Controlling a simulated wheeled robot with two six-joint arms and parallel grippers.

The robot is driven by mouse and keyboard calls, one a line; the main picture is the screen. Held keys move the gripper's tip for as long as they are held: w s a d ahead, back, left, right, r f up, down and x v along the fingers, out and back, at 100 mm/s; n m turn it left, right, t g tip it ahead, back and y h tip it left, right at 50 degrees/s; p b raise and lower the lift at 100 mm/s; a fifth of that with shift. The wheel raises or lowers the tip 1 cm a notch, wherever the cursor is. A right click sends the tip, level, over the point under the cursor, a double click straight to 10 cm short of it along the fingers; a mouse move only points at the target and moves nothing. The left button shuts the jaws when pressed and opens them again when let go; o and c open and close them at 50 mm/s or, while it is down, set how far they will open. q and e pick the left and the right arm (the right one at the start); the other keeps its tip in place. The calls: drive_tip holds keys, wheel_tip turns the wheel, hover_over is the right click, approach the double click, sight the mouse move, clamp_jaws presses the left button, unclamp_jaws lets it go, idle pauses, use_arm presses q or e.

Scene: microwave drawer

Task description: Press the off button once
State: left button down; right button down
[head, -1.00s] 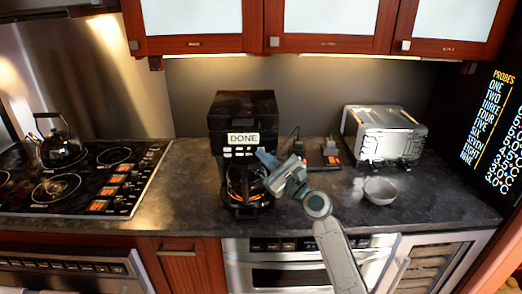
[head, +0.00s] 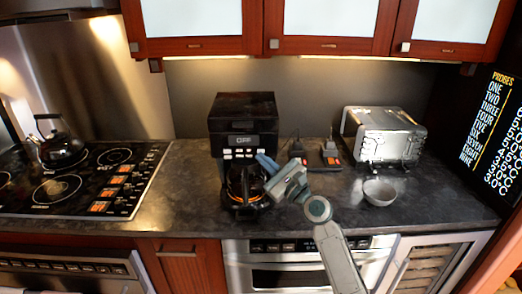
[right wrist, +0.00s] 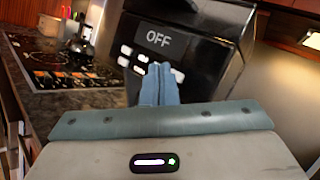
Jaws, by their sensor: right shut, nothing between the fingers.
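A black coffee maker (head: 243,107) stands on the counter. In the right wrist view the fingertips (right wrist: 160,70) cover part of the button rows. I cannot tell whether they touch. My left gripper is not in view.
A glass carafe (head: 246,185) sits in the coffee maker's lower part. A toaster (head: 384,134) and a grey bowl (head: 379,191) stand to the right. A cooktop (head: 80,180) with a kettle (head: 61,148) is at the left. The counter (head: 190,195) between cooktop and coffee maker is clear.

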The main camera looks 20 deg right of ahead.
drive_tip(key=s+p, duration=0.1)
drive_tip(key=s, duration=0.1)
drive_tip(key=s+a+p, duration=0.1)
drive_tip(key=s, duration=0.1)
drive_tip(key=shift+s+a, duration=0.2)
drive_tip(key=shift+s, duration=0.15)
idle(0.7)
